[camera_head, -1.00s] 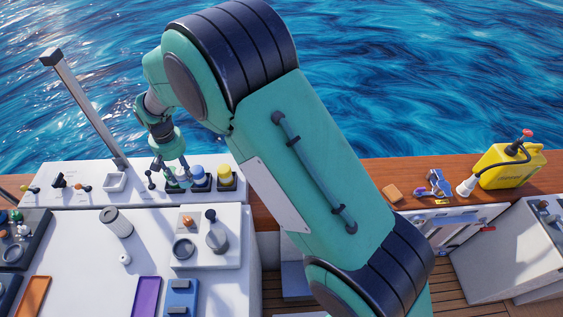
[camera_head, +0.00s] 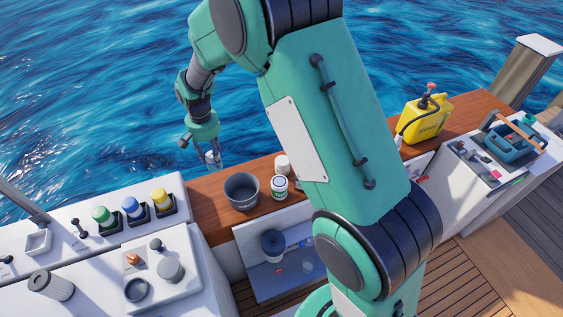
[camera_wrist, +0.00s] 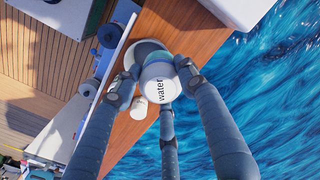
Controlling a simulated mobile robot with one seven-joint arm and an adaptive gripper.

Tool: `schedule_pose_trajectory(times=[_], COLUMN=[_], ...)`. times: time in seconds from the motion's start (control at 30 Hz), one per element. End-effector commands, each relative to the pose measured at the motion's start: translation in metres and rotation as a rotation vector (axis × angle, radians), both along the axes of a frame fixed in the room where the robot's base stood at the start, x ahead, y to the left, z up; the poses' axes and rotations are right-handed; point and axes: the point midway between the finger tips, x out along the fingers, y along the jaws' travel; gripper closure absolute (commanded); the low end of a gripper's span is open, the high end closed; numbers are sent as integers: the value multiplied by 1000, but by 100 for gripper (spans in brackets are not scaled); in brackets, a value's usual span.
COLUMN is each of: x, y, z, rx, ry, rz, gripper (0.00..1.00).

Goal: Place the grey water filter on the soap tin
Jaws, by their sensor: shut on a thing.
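My gripper (camera_head: 205,157) is shut on the grey water filter (camera_head: 215,158), a small pale canister. In the wrist view the filter (camera_wrist: 160,84) fills the space between the fingers, and the word "water" shows on it. In the head view the gripper hangs over the sea side, above and left of the wooden ledge.
A grey bucket (camera_head: 242,190) stands on the ledge left of the tins. Green (camera_head: 103,216), blue (camera_head: 133,207) and yellow (camera_head: 161,202) filters sit in black holders farther left. A yellow jerrycan (camera_head: 424,118) stands to the right, beyond my arm.

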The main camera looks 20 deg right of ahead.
Motion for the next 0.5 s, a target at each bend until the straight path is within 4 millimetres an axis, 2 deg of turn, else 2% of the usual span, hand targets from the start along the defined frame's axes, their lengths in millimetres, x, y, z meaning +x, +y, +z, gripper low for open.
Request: schedule_pose_trajectory(times=[0.03,0.1,0.5], x=[0,-2,-30], y=[-20,-44,-175], z=[0,0,-3], rx=[1,0,0], ry=[-1,-2,-1], rz=[-42,-95,-401], gripper=[92,92,92])
